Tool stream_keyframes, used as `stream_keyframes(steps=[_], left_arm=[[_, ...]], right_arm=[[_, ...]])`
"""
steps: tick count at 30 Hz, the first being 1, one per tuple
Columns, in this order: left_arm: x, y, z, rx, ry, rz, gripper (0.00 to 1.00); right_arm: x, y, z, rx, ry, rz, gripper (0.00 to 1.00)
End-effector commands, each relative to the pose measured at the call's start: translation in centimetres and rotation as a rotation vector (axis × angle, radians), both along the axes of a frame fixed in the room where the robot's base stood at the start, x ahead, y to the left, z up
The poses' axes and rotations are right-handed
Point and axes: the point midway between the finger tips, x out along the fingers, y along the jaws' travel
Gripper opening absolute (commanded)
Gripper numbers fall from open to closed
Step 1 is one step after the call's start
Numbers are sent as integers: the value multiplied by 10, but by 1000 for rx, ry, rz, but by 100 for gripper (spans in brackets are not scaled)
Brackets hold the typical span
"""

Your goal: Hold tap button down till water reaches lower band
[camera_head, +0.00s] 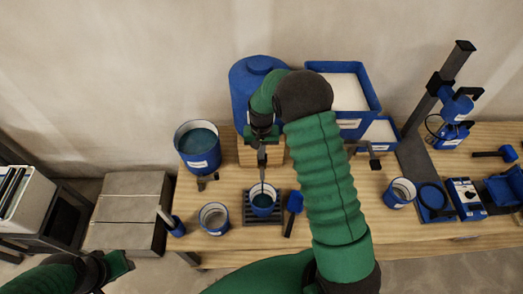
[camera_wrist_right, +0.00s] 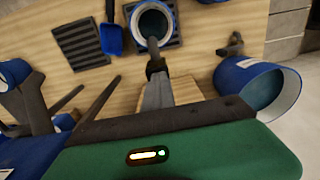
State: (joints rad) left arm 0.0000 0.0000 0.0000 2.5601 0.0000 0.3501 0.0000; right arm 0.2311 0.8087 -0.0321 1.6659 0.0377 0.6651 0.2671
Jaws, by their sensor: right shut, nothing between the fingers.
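The blue water container (camera_head: 245,82) stands at the back of the bench, partly hidden behind my right arm. A dark tap spout (camera_head: 262,170) points down over a blue cup (camera_head: 263,204) on a slotted drip tray (camera_head: 248,217). The cup also shows in the right wrist view (camera_wrist_right: 152,20), under the spout (camera_wrist_right: 156,66), with dark blue liquid inside. Its lower band cannot be made out. My right gripper (camera_head: 262,137) is shut and empty at the tap; it hides the button, so contact cannot be told. My left gripper (camera_head: 120,262) is low at the left, away from the bench.
A blue bucket of water (camera_head: 198,148) and an open tin (camera_head: 214,217) stand left of the cup. A blue scoop (camera_head: 294,206) lies right of it. Blue bins (camera_head: 372,85) stand behind my arm. Another tin (camera_head: 400,192) and a tool stand (camera_head: 415,160) are farther right.

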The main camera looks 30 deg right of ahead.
Motion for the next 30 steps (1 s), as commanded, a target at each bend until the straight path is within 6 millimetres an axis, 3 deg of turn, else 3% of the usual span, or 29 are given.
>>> stream_keyframes(steps=[6,9,18,22,30], left_arm=[[0,0,43,0,0,0,36],[0,0,23,0,-1,0,36],[0,0,15,0,0,0,36],[0,0,15,0,0,0,36],[0,0,15,0,0,0,36]], right_arm=[[-1,2,49,4,2,2,0],[0,1,63,1,-6,2,0],[2,0,126,-1,-5,2,0],[1,0,137,0,-4,2,0],[0,0,139,0,-4,2,0]])
